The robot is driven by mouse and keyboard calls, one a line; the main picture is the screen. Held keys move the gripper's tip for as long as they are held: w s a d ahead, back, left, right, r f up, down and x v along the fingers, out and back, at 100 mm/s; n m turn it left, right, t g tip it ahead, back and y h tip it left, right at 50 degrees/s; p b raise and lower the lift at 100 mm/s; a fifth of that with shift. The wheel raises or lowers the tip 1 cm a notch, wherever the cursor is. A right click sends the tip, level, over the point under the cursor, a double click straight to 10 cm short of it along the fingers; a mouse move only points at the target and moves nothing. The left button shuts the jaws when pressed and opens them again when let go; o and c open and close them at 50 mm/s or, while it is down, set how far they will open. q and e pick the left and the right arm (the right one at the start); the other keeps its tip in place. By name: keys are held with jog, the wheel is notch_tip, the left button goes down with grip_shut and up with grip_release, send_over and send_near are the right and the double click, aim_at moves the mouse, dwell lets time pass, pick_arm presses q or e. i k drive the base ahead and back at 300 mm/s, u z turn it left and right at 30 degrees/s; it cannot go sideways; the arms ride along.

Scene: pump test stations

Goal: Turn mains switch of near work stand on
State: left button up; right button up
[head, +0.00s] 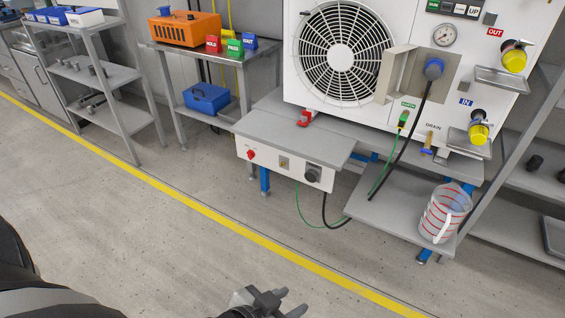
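The near work stand (290,135) has a grey top and a white front panel (268,168). A red knob (251,155) at the panel's left end looks like the mains switch; its on or off position is too small to tell. My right gripper is out of view.
A white fan unit (430,60) stands behind the panel. Black and green cables hang near a lower shelf (385,210) bearing a clear striped bucket (444,214). Racks stand left and right. The floor (160,240) before the yellow line (215,208) is clear.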

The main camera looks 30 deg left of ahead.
aim_at(250, 153)
jog(key=u, duration=1.95)
jog(key=k, duration=0.95)
jog(key=u, duration=1.9)
jog(key=i, duration=0.45)
jog(key=z, duration=0.55)
jog(key=i, duration=2.3)
jog(key=z, duration=1.9)
jog(key=i, duration=1)
jog(key=z, duration=0.95)
jog(key=i, duration=0.95)
